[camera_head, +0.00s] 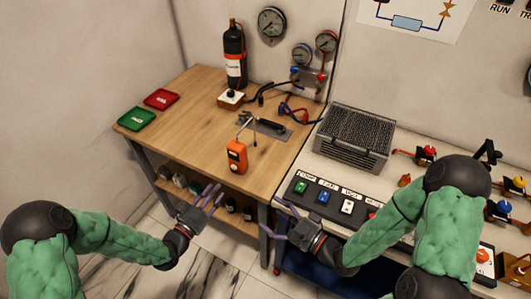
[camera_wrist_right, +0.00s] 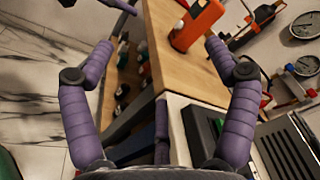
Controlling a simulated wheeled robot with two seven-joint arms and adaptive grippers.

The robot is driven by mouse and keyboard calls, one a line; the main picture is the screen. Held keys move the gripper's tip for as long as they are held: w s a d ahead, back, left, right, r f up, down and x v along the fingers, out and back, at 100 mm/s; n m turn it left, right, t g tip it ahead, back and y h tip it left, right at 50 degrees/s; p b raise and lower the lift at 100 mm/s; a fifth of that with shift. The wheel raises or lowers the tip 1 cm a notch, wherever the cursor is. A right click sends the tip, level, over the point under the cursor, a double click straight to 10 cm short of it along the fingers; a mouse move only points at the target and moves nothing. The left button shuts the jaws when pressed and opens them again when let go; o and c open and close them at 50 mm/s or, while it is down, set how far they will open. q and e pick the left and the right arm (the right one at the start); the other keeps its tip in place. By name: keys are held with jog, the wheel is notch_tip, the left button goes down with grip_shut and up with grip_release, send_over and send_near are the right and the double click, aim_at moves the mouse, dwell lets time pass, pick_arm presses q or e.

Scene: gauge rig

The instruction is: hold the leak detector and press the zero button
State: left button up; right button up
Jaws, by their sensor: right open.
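My left gripper (camera_head: 213,192) is open and empty, in front of the bench and below the detector. My right gripper (camera_head: 277,219) is open and empty, near the corner where bench and white counter meet. Its spread purple fingers show in its wrist view (camera_wrist_right: 158,48), apart from the detector.
A control panel (camera_head: 328,203) with coloured buttons lines the counter front, beside a grey grated box (camera_head: 355,138). A black bottle (camera_head: 235,55), gauges (camera_head: 272,22) and hoses are at the back. The bench's middle left is clear.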

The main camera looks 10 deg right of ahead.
aim_at(238, 149)
jog(key=w+r+n+g, duration=0.1)
jog(key=w+n, duration=0.2)
jog(key=n, duration=0.2)
jog(key=w+a+r+n+g+y, duration=0.1)
jog(key=w+n, duration=0.2)
jog(key=n, duration=0.2)
jog(key=w+r+n+g, duration=0.1)
jog(key=w+n, duration=0.2)
jog(key=n, duration=0.2)
jog(key=shift+a+g+y, duration=0.25)
jog(key=shift+g+y, duration=0.15)
jog(key=w+r+n+h, duration=0.2)
jog(key=w+r+n, duration=0.3)
jog(key=w+n, duration=0.35)
jog(key=shift+n, duration=0.45)
jog(key=x, duration=1)
jog(key=shift+d+f, duration=0.1)
jog(key=shift+f, duration=0.25)
jog(key=c, duration=1.3)
pick_arm(q)
jog(key=shift+c, duration=0.8)
pick_arm(e)
jog(key=shift+c, duration=1.4)
pick_arm(q)
grip_shut()
